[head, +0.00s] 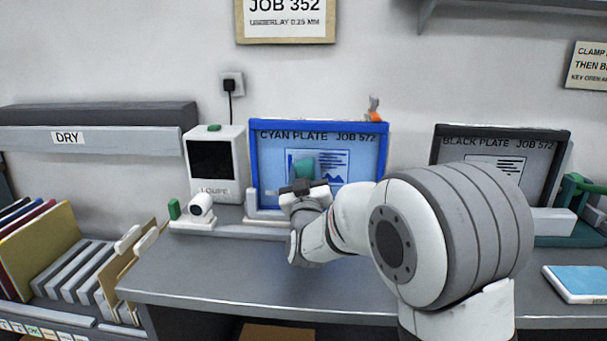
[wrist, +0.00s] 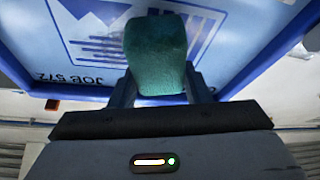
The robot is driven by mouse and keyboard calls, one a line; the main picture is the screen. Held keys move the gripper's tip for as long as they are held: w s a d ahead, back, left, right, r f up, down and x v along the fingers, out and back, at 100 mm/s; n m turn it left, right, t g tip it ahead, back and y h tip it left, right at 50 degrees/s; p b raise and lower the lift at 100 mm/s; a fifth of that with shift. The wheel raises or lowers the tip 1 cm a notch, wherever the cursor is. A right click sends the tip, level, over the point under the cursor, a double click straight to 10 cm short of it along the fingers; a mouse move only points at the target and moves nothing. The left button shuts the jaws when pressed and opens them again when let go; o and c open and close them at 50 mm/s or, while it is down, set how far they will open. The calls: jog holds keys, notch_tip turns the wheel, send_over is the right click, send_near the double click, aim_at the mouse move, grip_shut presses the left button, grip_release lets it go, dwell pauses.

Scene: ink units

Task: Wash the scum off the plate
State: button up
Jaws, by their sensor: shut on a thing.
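The cyan plate (head: 271,165) stands upright in a blue frame at the back of the bench, labelled "CYAN PLATE JOB 572". Its blue surface with a printed picture also shows in the wrist view (wrist: 225,60). My gripper (head: 304,186) is shut on a green sponge-like block (head: 303,167), which fills the space between the fingers in the wrist view (wrist: 157,55). The block is in front of the plate's printed area; I cannot tell whether it touches. No scum is clearly distinguishable on the plate.
A black plate (head: 500,151) stands upright to the right. A loupe monitor (head: 215,165) and a small white device (head: 200,209) are at the left. A blue-topped pad (head: 579,282) lies at the right. The bench front (head: 210,270) is clear.

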aim_at(342, 162)
jog(key=shift+w, duration=0.75)
jog(key=shift+d+b, duration=0.1)
jog(key=shift+b, duration=0.2)
jog(key=shift+d+f+b, duration=0.15)
jog(key=shift+d+b, duration=0.95)
jog(key=shift+d, duration=0.05)
jog(key=shift+s+d, duration=0.1)
jog(key=shift+d, duration=0.25)
jog(key=shift+d+b, duration=0.7)
jog(key=shift+b, duration=0.15)
jog(key=shift+d+b, duration=0.6)
jog(key=shift+d, duration=0.25)
jog(key=shift+d+b, duration=0.85)
jog(key=shift+d, duration=0.05)
jog(key=shift+d+b, duration=0.45)
jog(key=shift+d, duration=0.1)
